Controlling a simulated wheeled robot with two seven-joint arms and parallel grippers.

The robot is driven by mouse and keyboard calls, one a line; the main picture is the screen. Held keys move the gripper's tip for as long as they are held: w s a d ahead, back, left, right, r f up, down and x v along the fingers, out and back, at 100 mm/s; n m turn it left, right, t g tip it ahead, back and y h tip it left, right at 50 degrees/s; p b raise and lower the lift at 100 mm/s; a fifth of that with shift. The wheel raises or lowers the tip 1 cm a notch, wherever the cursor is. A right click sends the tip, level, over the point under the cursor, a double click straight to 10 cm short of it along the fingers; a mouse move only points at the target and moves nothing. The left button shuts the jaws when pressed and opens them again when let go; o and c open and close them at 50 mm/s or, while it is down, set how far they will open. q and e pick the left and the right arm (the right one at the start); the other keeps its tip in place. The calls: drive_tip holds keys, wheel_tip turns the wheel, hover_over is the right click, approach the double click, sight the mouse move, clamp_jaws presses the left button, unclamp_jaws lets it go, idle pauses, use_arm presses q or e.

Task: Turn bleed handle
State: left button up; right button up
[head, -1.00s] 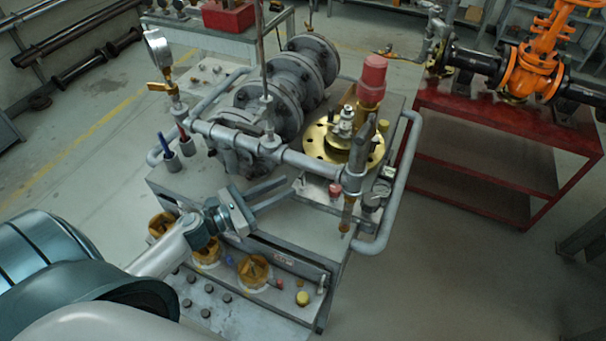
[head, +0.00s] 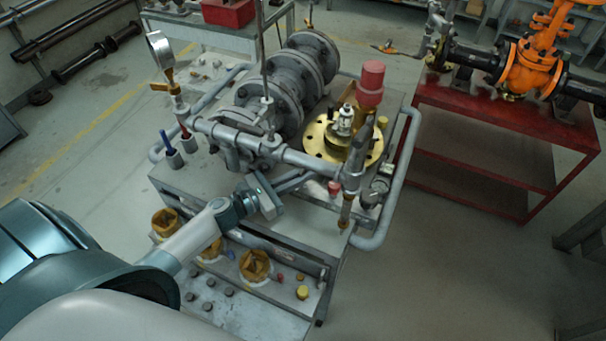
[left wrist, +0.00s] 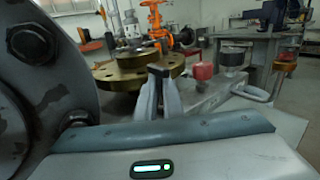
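No part is marked as the bleed handle, and I cannot tell which one it is. A small red knob (head: 334,188) sits on the bench right of my left gripper (head: 300,178); a red knob also shows in the left wrist view (left wrist: 203,71). My left gripper reaches in low under the grey pipe, fingers pointing right. A narrow gap shows between its fingers in the left wrist view (left wrist: 157,75), with nothing visibly held. My right gripper is not in view.
The grey horizontal pipe (head: 300,158) and flanged valve body (head: 290,85) stand close beyond the gripper. A brass flange (head: 320,143) and tall red cap (head: 370,80) are to the right. A rail (head: 400,190) edges the bench. A red table (head: 490,130) stands farther right.

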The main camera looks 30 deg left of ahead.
use_arm(q)
drive_tip(key=shift+n+t+y, duration=0.3)
drive_tip(key=shift+n+y, duration=0.1)
drive_tip(key=shift+y, duration=0.2)
clamp_jaws()
drive_tip(key=shift+n+t+y+p, duration=0.4)
drive_tip(key=shift+n+y, duration=0.2)
drive_tip(key=shift+y, duration=0.2)
drive_tip(key=n+y, duration=0.2)
drive_tip(key=y, duration=0.1)
drive_tip(key=shift+d+t+y, duration=0.1)
drive_tip(key=shift+t+y, duration=0.2)
drive_tip(key=shift+t, duration=0.1)
drive_tip(key=n+y+b, duration=0.1)
drive_tip(key=n+y, duration=0.2)
drive_tip(key=y, duration=0.1)
drive_tip(key=shift+f+y+b, duration=0.15)
drive_tip(key=shift+y+b, duration=0.2)
drive_tip(key=shift+y, duration=0.05)
drive_tip(key=shift+n+y+b, duration=0.6)
drive_tip(key=shift+n+y, duration=0.4)
drive_tip(key=shift+y, duration=0.2)
drive_tip(key=o, duration=0.6)
unclamp_jaws()
